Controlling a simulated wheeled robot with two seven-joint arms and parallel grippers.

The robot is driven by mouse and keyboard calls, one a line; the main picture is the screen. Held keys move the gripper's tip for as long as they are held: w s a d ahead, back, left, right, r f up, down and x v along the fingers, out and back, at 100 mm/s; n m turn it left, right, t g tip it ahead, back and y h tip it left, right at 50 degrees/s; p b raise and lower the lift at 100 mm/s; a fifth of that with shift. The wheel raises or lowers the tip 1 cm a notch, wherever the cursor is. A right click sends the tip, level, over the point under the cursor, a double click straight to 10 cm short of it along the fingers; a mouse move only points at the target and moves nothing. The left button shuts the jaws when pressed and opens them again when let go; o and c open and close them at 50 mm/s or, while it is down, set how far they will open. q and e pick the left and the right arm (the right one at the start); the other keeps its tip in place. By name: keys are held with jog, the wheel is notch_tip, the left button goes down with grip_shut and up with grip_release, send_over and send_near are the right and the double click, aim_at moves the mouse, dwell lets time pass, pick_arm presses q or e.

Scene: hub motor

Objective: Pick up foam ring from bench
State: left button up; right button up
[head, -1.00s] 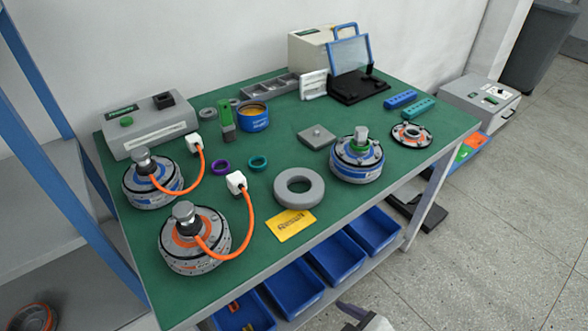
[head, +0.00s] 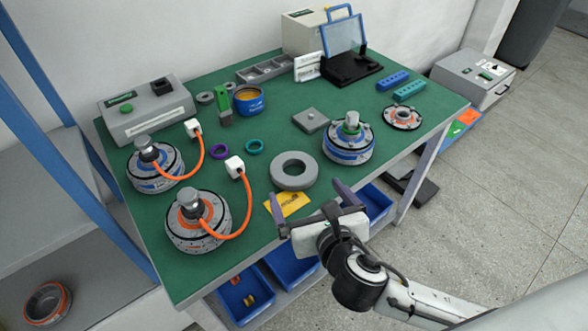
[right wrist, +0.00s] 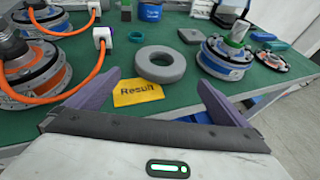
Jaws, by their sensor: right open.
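The foam ring is a thick grey ring (head: 294,171) lying flat on the green bench (head: 285,130), behind a yellow card (head: 288,203). In the right wrist view the foam ring (right wrist: 160,66) is ahead, near the picture's middle. My right gripper (head: 305,200) is open and empty at the bench's front edge, with its two purple fingers spread wide and pointing towards the ring. It is short of the ring and not touching it. It hides part of the card in the head view. My left gripper is in neither view.
Hub motors with orange cables (head: 198,220) stand left of the ring. Another hub motor (head: 348,142) stands close on the right. Small purple (head: 219,151) and teal (head: 254,146) rings lie behind left. A grey square plate (head: 311,121) lies behind. Blue bins (head: 290,262) sit below the edge.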

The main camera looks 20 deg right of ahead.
aim_at(299, 180)
jog(key=x, duration=0.3)
jog(key=shift+w, duration=0.25)
jog(key=shift+r+x, duration=0.15)
jog(key=shift+x, duration=0.75)
jog(key=shift+r+x, duration=0.15)
jog(key=shift+x, duration=0.75)
jog(key=shift+r+x, duration=0.2)
jog(key=shift+x, duration=0.7)
jog(key=shift+w+d, duration=0.1)
jog(key=shift+w, duration=0.05)
jog(key=c, duration=0.9)
jog(key=shift+c, duration=0.2)
